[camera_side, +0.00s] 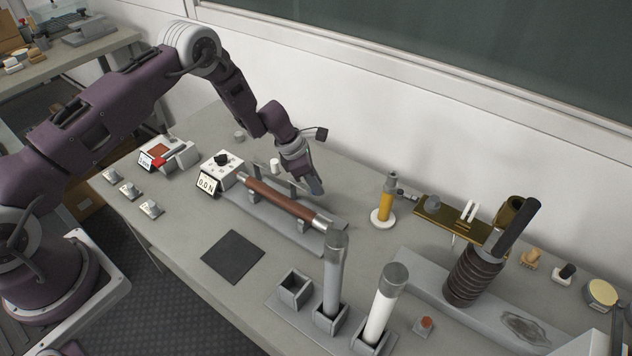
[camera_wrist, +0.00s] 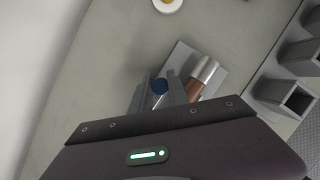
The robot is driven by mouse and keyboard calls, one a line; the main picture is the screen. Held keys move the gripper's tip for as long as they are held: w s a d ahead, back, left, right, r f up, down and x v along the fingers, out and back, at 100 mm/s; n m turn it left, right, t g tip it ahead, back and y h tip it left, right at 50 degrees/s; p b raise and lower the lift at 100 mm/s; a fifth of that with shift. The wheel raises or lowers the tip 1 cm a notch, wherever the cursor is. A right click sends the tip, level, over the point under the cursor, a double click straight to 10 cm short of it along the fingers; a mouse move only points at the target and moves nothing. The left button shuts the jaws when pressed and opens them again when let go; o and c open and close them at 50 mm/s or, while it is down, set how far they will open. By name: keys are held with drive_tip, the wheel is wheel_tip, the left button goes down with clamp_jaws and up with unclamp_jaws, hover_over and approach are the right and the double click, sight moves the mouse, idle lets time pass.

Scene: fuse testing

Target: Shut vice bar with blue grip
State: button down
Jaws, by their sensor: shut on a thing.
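In the side view my gripper (camera_side: 316,188) points down just behind the brown fuse tube (camera_side: 275,196), and the blue grip is hidden there. The tube, with silver end caps, lies along the grey vice base (camera_side: 258,212). It also shows right of the fingers in the wrist view (camera_wrist: 196,88). Grey bar parts stand behind the tube, and how far the bar is closed I cannot tell.
Upright grey (camera_side: 334,270) and white (camera_side: 383,305) tubes stand in holders in front right. A yellow cylinder (camera_side: 385,204) stands to the right. A dark square mat (camera_side: 233,257) lies in front, with bare table around it.

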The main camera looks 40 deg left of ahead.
sight(305, 188)
drive_tip(key=s+m+g, duration=0.1)
drive_tip(key=m, duration=0.1)
drive_tip(key=s+a+m+h, duration=0.1)
drive_tip(key=s+m, duration=0.1)
drive_tip(key=m, duration=0.1)
drive_tip(key=shift+s+g, duration=0.15)
drive_tip(key=shift+g, duration=0.25)
drive_tip(key=s+a+m+g, duration=0.1)
drive_tip(key=m, duration=0.1)
drive_tip(key=s+a+m, duration=0.1)
drive_tip(key=m, duration=0.1)
drive_tip(key=shift+s+m+g, duration=0.25)
drive_tip(key=shift+m+g, duration=0.05)
drive_tip(key=shift+g, duration=0.1)
drive_tip(key=shift+s+a+m+g+y, duration=0.2)
drive_tip(key=shift+s+a+m+g, duration=0.2)
drive_tip(key=shift+a+m, duration=0.7)
drive_tip(key=shift+s+a+m+g+y, duration=0.25)
drive_tip(key=shift+a+m+g, duration=0.35)
drive_tip(key=shift+m, duration=1.05)
drive_tip(key=shift+s+a+m+g+y, duration=0.15)
drive_tip(key=shift+s+a+m+g, duration=0.25)
drive_tip(key=shift+a+m, duration=0.7)
drive_tip(key=shift+d+m, duration=0.15)
drive_tip(key=shift+m, duration=0.2)
drive_tip(key=c, duration=1.3)
unclamp_jaws()
drive_tip(key=shift+o, duration=0.2)
